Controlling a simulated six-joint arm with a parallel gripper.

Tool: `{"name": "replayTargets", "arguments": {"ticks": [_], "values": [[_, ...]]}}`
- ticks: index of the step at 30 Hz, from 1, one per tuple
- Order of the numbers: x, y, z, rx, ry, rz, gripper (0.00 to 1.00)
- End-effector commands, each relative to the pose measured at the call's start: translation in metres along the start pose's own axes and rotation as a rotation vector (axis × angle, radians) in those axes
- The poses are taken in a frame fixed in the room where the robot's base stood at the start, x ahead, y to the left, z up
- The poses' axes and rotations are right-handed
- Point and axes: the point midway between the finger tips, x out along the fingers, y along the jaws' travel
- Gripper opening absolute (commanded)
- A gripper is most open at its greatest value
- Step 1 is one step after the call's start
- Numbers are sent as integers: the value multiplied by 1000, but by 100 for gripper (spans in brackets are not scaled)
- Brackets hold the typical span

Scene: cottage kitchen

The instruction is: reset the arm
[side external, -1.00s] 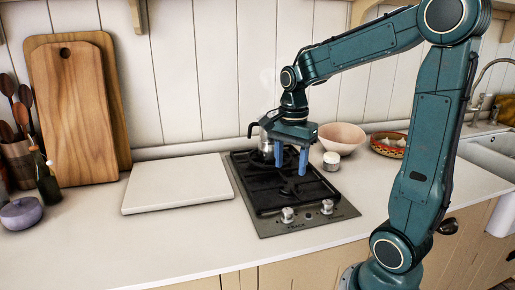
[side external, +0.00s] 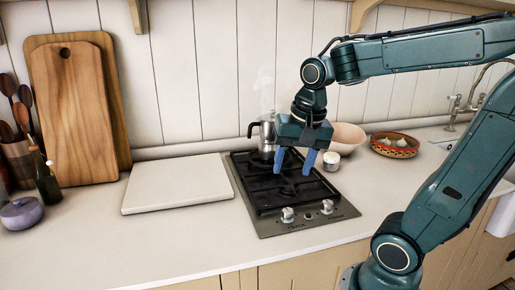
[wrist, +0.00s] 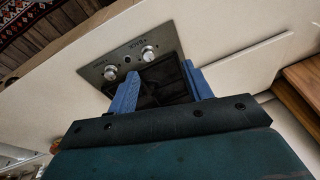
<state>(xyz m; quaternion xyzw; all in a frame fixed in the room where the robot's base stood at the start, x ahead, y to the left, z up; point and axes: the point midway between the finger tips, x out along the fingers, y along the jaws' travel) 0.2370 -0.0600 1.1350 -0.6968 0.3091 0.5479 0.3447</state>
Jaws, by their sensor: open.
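My gripper (side external: 295,162) is open and empty, with its two blue fingers pointing down above the gas hob (side external: 265,205). In the wrist view, my gripper (wrist: 160,84) shows its fingers spread over the dark hob (wrist: 165,80), with nothing between them. A metal moka pot (side external: 266,138) stands on the back part of the hob, just behind and left of my gripper in the side view, with faint steam above it. The gripper is apart from the pot.
A pale board (side external: 178,184) lies left of the hob. A pink bowl (side external: 345,138), a small white jar (side external: 331,161) and a patterned bowl (side external: 394,146) stand to the right. Wooden boards (side external: 75,115) lean on the wall. The front counter (side external: 130,240) is clear.

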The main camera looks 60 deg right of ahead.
Motion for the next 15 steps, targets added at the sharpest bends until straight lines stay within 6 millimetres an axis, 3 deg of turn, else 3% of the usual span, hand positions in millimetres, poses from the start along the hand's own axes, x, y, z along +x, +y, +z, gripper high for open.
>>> {"name": "replayTargets", "arguments": {"ticks": [9,15], "values": [[-20,4,52,-577,129,-125,50],[-24,9,72,-841,202,-170,50]]}}
